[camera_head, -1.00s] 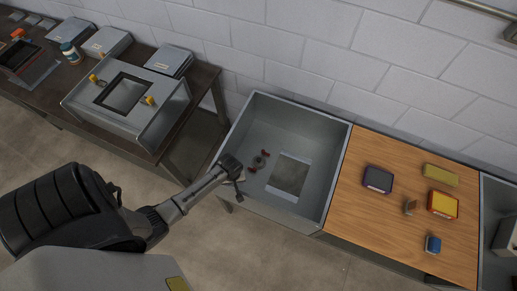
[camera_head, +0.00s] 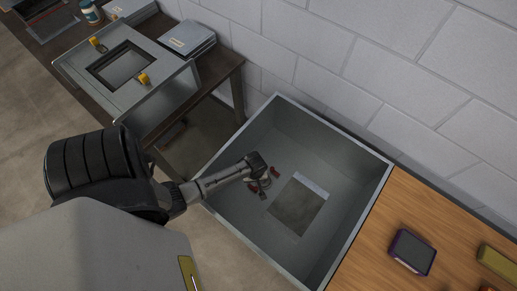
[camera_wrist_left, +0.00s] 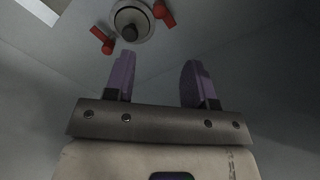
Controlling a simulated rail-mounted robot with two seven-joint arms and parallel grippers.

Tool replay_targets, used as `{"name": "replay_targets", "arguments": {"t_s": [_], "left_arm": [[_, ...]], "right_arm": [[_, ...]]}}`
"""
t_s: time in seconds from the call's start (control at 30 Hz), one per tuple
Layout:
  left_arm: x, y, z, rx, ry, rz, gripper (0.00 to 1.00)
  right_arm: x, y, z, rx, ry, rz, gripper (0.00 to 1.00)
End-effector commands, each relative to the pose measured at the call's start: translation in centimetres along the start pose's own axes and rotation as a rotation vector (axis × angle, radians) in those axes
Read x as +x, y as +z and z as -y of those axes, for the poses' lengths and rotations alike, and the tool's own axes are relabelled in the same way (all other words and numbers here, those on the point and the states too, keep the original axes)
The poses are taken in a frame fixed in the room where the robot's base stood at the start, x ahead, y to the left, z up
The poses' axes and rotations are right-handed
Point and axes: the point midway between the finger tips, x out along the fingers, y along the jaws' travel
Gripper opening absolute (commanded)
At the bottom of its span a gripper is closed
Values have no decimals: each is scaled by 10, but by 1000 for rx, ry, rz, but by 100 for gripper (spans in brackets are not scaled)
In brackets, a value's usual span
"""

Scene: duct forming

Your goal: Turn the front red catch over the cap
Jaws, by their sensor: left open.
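In the head view, two red catches, one at the back (camera_head: 275,170) and one at the front (camera_head: 252,187), lie on the floor of a grey open box (camera_head: 335,140). My left gripper (camera_head: 263,180) is in the box above them and partly hides the round cap between them. In the left wrist view, the grey cap (camera_wrist_left: 132,18) with a dark centre knob is near the top edge, with a red catch on its left (camera_wrist_left: 103,40) and another on its right (camera_wrist_left: 163,12). My left gripper's purple fingers (camera_wrist_left: 157,72) are apart, with nothing between them. My right gripper is not in view.
A dark square panel with a pale strip (camera_head: 297,205) is on the box floor, right of the cap. The box walls surround my gripper. A wooden top (camera_head: 440,225) with a purple-edged case (camera_head: 411,252) adjoins on the right. A dark bench (camera_head: 215,80) stands left.

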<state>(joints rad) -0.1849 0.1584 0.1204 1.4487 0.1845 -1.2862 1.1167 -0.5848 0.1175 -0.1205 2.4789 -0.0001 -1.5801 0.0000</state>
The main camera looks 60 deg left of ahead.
Motion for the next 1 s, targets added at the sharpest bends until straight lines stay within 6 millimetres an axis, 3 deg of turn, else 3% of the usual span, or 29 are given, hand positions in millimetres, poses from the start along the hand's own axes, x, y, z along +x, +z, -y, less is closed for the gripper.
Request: {"name": "replay_targets", "arguments": {"t_s": [0.17,0.6,0.8,1.0], "left_arm": [[19,0,0,1,-2,1,50],[100,0,0,1,-1,0,50],[124,0,0,0,-1,0,50],[136,0,-1,1,1,-1,50]], "right_arm": [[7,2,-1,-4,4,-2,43],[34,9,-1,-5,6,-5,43],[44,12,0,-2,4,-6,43],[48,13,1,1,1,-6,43]]}}
